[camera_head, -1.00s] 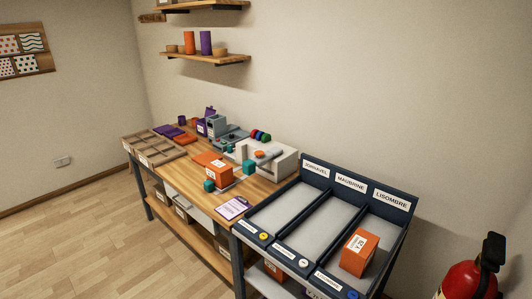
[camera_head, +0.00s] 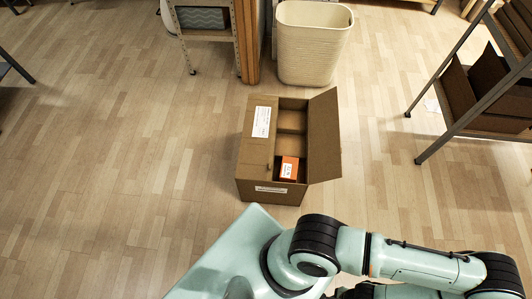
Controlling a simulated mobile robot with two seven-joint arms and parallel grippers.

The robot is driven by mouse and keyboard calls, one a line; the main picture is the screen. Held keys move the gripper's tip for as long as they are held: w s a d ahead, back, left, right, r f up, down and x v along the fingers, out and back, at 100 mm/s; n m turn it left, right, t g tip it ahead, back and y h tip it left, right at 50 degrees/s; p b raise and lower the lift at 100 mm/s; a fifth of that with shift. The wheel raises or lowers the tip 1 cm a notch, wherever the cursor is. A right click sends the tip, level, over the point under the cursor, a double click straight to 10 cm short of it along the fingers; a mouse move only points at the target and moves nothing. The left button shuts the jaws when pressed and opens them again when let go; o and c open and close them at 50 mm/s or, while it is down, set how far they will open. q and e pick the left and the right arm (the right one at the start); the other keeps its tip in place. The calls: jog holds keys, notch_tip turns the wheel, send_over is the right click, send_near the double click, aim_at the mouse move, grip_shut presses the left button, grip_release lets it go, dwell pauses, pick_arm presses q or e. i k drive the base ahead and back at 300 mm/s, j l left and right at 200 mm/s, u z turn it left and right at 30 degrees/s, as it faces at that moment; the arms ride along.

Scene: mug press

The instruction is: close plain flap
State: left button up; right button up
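A cardboard box (camera_head: 275,195) stands on the floor in the middle of the head view. Its labelled flap (camera_head: 257,145) on the left lies flat over the left part of the opening. The plain flap (camera_head: 324,140) on the right, with no label showing, stands open and leans outward. Through the open right part I see an orange carton (camera_head: 288,169) with a white label in the near compartment. The far compartment looks empty. One of my arms crosses the bottom right, nearer than the box, but neither gripper is in view.
A cream bin (camera_head: 312,45) stands behind the box. A metal shelf (camera_head: 470,110) with cardboard boxes is at the right, and another shelf unit (camera_head: 205,30) is at the back. The floor left of the box is clear.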

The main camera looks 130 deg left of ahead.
aim_at(325, 150)
jog(key=k+l+u, duration=0.1)
jog(key=u, duration=4.1)
jog(key=l+u, duration=0.15)
jog(key=u, duration=0.3)
jog(key=l+u, duration=0.15)
jog(key=u, duration=0.3)
jog(key=l+u, duration=0.3)
jog(key=l, duration=0.25)
jog(key=l+u, duration=0.3)
jog(key=l, duration=0.25)
jog(key=k+l, duration=0.1)
jog(key=l, duration=0.3)
jog(key=l+u, duration=0.1)
jog(key=l, duration=0.3)
jog(key=k+l, duration=0.15)
jog(key=l, duration=0.2)
jog(key=k+l, duration=0.1)
jog(key=l, duration=0.3)
jog(key=l+u, duration=0.1)
jog(key=l, duration=0.3)
jog(key=k, duration=0.05)
